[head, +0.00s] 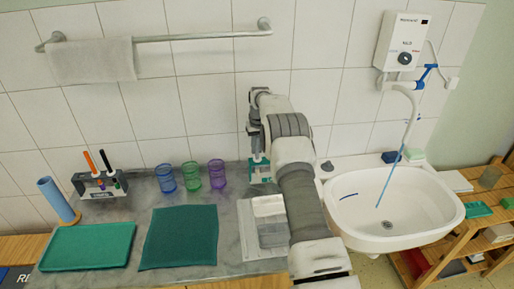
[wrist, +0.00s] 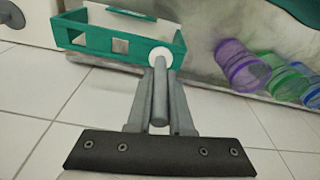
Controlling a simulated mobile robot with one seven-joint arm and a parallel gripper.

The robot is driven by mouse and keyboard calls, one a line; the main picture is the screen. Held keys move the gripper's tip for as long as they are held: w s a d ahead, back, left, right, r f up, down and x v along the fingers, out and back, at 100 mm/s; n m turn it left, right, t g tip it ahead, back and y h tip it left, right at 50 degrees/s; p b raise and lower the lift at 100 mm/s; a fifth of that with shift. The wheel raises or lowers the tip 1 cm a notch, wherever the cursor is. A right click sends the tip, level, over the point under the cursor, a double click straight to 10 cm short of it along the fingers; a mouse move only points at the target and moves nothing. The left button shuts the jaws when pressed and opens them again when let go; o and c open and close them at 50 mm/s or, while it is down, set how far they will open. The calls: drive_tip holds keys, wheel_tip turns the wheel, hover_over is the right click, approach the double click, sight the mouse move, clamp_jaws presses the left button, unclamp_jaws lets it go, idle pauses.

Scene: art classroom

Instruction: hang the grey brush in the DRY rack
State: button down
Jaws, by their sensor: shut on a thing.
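My gripper (wrist: 160,95) is shut on the grey brush (wrist: 159,92), whose slim handle points toward the teal rack in the wrist view. A round white part (wrist: 160,58) shows at the brush's far end, overlapping the corner of the teal rack (wrist: 115,45); I cannot tell whether they touch. In the head view my gripper (head: 256,140) is by the wall, just above the teal rack (head: 259,172), which is partly hidden by my arm. I can read no DRY label on it.
Purple (head: 217,174), green (head: 190,176) and blue (head: 165,179) cups stand left of the teal rack. A grey rack (head: 100,186) with orange and black handles stands farther left. A teal tray (head: 88,247) and dark green mat (head: 180,237) lie in front. A sink (head: 395,215) is right.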

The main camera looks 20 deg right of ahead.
drive_tip(key=shift+c, duration=0.9)
unclamp_jaws()
drive_tip(key=shift+r+p, duration=2.45)
drive_tip(key=shift+r, duration=1.6)
drive_tip(key=shift+s, duration=0.15)
